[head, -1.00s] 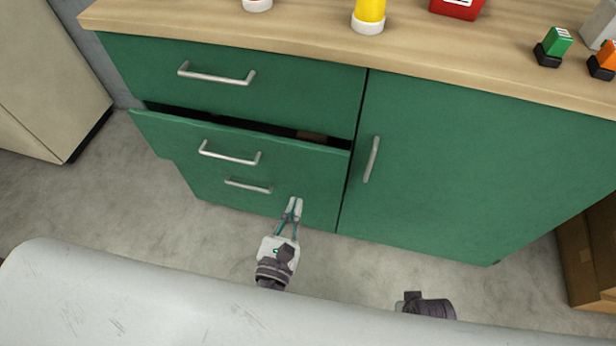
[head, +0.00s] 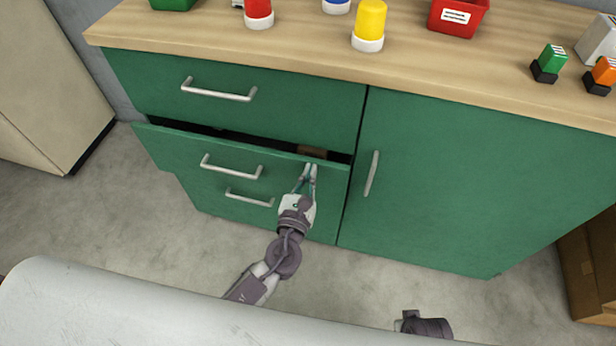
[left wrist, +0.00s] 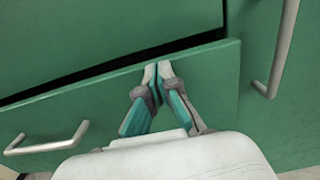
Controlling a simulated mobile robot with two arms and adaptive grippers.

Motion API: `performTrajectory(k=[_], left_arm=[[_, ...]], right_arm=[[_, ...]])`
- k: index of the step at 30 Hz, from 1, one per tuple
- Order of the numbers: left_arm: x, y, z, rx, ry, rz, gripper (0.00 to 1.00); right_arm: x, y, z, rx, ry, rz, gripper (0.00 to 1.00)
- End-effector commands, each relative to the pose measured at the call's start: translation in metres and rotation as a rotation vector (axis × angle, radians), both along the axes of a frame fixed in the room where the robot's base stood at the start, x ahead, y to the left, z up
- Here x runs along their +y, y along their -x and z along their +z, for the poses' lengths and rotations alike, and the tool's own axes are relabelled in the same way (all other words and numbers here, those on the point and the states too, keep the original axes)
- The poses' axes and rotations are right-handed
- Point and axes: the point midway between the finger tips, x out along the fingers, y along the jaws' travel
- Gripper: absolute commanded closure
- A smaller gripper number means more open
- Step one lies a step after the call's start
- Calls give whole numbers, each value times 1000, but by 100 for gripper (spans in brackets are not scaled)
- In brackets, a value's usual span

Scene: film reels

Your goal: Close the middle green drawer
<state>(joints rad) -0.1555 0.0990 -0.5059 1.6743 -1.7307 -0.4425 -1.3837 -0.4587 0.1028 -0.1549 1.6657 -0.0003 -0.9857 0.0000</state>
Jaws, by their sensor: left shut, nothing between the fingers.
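The middle green drawer (head: 180,150) stands partly open, with a dark gap along its top edge and a brownish thing (head: 312,151) showing inside. Its silver bar handle (head: 232,168) is to the left of my left gripper (head: 311,168). The left gripper is shut and empty, with its fingertips at the right part of the drawer front, near the top edge. In the left wrist view the fingertips (left wrist: 158,68) overlap the drawer front (left wrist: 100,105) just below its top edge; I cannot tell if they touch. A dark part of my right arm shows at the bottom, but its fingers are hidden.
The top drawer (head: 290,95) above and the cabinet door (head: 450,180) to the right are closed. A lower handle (head: 249,198) sits below. The wooden counter (head: 230,50) holds bottles and a red bin (head: 458,18). A cardboard box (head: 590,260) stands right.

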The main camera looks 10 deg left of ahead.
Motion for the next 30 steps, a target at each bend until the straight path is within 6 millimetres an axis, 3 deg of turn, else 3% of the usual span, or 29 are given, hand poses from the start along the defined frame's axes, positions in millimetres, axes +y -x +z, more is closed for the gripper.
performTrajectory(k=[5,15,30], left_arm=[[0,-1,0,-1,1,0,100],[-4,-49,0,-1,2,-1,100],[0,-53,3,-7,2,3,100]], right_arm=[[0,0,0,-1,0,0,100],[1,-8,8,-15,-3,-1,100],[1,-4,7,-7,-1,-1,100]])
